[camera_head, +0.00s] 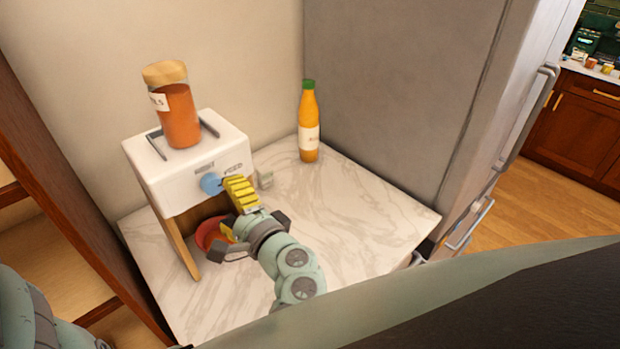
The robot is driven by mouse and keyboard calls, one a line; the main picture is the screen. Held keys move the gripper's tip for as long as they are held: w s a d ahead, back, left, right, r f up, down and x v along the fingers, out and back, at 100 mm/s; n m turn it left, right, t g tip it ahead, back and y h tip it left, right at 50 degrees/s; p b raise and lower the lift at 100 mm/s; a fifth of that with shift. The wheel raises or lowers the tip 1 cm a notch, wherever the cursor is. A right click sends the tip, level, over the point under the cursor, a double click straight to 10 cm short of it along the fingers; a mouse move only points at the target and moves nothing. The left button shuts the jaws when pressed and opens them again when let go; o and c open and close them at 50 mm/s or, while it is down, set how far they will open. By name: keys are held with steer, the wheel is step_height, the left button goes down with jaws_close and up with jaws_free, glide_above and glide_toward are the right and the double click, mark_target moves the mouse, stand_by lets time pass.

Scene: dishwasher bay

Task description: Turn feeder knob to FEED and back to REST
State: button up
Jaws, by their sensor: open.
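The feeder (165,178) is a white box with wooden legs at the left of the marble counter. Its blue round knob (210,184) is on the front face, below small dark lettering. The knob's pointer direction cannot be made out. My gripper (230,205), with yellow fingers, is open in front of the feeder. One finger (240,190) lies just right of the knob in the picture. Whether it touches the knob is unclear. The other finger is lower and mostly hidden by the gripper's body. A jar (179,117) of orange-brown contents with a tan lid stands upright on the feeder.
A red bowl (208,233) sits under the feeder, partly hidden by my gripper. An orange bottle (308,125) with a green cap stands at the back of the counter (350,215). A fridge (420,90) bounds the right side.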

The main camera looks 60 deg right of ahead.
steer(key=v, duration=0.6)
steer(key=shift+s, duration=0.2)
